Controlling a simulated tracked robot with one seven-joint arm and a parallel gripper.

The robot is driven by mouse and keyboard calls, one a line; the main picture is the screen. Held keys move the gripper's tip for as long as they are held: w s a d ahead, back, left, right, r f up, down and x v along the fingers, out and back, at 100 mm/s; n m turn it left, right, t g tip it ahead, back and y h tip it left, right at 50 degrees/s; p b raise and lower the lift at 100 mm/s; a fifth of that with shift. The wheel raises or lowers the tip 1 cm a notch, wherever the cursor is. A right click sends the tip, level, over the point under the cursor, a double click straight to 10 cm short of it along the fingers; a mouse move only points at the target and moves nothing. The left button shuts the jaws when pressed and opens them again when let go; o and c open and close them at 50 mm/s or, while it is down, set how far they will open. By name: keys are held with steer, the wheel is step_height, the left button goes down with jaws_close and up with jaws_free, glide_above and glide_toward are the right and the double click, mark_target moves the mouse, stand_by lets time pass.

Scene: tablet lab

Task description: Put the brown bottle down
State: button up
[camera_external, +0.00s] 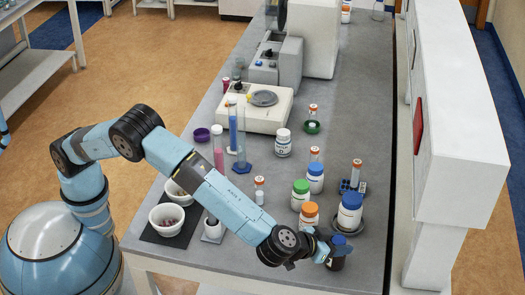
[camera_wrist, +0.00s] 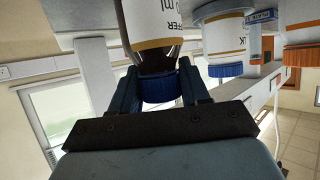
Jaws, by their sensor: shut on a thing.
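The brown bottle (camera_external: 337,263) is at the front right of the grey bench in the external view, mostly hidden behind my gripper. In the wrist view the brown bottle (camera_wrist: 152,35) shows a white label with "BUFFER" lettering, dark brown glass and a blue cap. My gripper (camera_external: 328,250) is shut on the bottle at its cap end; the two fingers stand on either side of the blue cap in the wrist view (camera_wrist: 160,88). The bottle looks about upright. I cannot tell whether its base touches the bench.
A white blue-capped bottle (camera_external: 349,214) stands in a dark dish just behind my gripper. Orange-capped (camera_external: 308,217) and green-capped (camera_external: 300,196) bottles stand close to its left. The grey bench (camera_external: 370,270) is bare to the right and in front. A white wall unit (camera_external: 440,170) borders the right.

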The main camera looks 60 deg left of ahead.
steer(key=o, duration=1.2)
